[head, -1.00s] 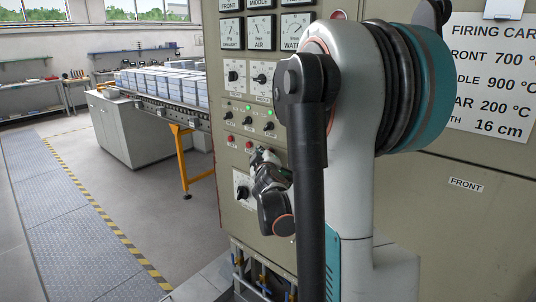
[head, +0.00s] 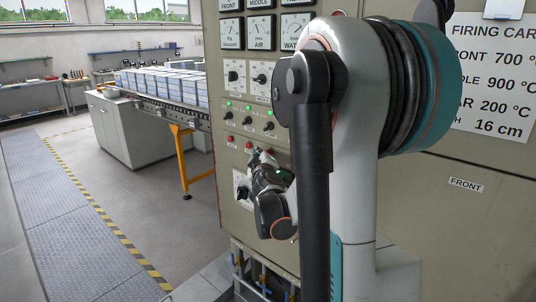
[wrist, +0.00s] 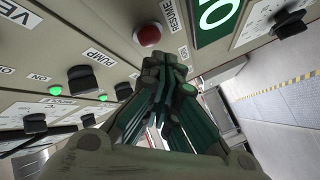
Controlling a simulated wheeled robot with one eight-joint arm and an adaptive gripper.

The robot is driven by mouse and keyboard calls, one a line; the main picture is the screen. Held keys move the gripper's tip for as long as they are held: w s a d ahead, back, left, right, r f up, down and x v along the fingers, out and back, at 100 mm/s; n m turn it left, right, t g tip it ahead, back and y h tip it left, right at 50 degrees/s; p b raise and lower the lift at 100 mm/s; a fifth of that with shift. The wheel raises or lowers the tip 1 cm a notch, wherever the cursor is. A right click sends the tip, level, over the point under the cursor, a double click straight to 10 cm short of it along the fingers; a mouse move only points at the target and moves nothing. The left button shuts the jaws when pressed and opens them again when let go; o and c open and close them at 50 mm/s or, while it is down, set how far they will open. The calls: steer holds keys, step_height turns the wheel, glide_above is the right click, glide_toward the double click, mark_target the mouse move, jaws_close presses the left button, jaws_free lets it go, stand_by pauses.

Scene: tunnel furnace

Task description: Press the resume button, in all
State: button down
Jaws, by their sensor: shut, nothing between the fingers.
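A red round button (wrist: 147,36) stands on the beige panel in the wrist view, and a label reading RESUME (wrist: 171,15) is close beside it. My gripper (wrist: 168,66) is shut and empty, with its dark green fingers pointing at the panel. Its fingertips show just below the red button, and a small gap seems to lie between them in the picture. Whether they touch the panel I cannot tell. In the head view my gripper (head: 257,153) is at the row of small red buttons (head: 231,138) and partly covers that row.
Black knobs (wrist: 80,78) and a lit green lamp (wrist: 55,91) are near my fingers on the panel (head: 225,190). A big green sign (wrist: 218,18) is beside the button. A conveyor with stacked blocks (head: 160,80) stands left of the panel. The floor at left is clear.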

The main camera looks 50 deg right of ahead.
steer(key=shift+a, duration=0.15)
steer(key=a, duration=0.5)
steer(key=shift+s, duration=0.2)
stand_by(0.3)
stand_by(0.8)
